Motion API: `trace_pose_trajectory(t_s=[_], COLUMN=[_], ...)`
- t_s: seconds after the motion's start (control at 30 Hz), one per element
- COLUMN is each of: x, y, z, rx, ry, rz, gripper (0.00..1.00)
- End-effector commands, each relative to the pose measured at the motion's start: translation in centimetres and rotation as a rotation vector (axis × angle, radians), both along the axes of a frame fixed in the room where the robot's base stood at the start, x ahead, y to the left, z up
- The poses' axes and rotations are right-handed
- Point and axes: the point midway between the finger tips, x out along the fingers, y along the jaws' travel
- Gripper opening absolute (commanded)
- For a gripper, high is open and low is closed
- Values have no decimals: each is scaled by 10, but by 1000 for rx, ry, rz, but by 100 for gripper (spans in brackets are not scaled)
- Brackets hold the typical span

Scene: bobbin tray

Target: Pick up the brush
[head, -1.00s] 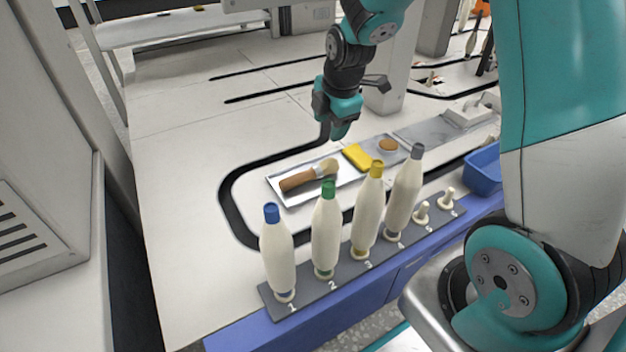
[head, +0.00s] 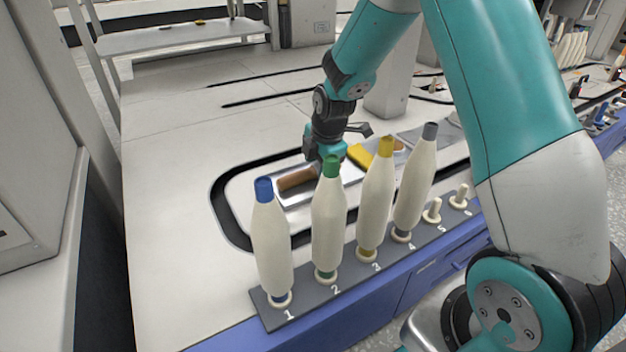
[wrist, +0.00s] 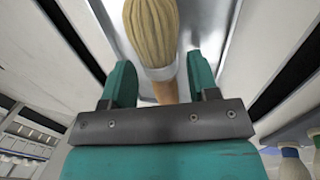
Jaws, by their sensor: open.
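The brush has a brown wooden handle (head: 297,179) and lies in a shallow metal tray (head: 290,200). In the wrist view its pale bristles (wrist: 152,32) and white ferrule fill the top centre, and part of the handle (wrist: 166,92) shows below. My gripper (wrist: 160,85) is open, with one teal finger on each side of the brush near the ferrule and handle. I cannot tell whether either finger touches it. In the head view my gripper (head: 325,155) is low over the tray and hides the bristles.
Bobbins with blue (head: 264,190), green (head: 331,167), yellow (head: 385,147) and grey (head: 430,131) tops stand on a numbered rack (head: 318,308) in front of the tray. Pegs 5 and 6 are empty. A yellow item (head: 360,155) lies right of my gripper. The table's left is clear.

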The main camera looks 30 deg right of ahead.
Motion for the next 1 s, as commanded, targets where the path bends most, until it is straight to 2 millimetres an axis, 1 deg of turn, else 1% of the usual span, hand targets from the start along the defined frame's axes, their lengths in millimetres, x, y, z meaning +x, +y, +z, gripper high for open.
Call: trace_pose_trajectory(t_s=[0.03, 0.07, 0.3, 0.33, 0.37, 0.4, 0.47, 0.5, 0.77, 0.87, 1.0], x=[2, 3, 4, 4, 4, 4, 4, 4, 4, 4, 4], y=[0, 0, 0, 0, 0, 0, 0, 0, 0, 0, 0], z=[-13, -15, -14, -14, -14, -14, -14, -14, -12, -5, 15], rx=[0, 0, 0, 0, 0, 0, 0, 0, 0, 0, 0], ry=[0, 0, -1, 0, 0, 0, 0, 0, -1, -2, -3], rz=[0, 0, 0, 0, 0, 0, 0, 0, 0, 0, 0], gripper=[54, 54, 54, 50, 43, 34, 20, 16, 16, 16, 16])
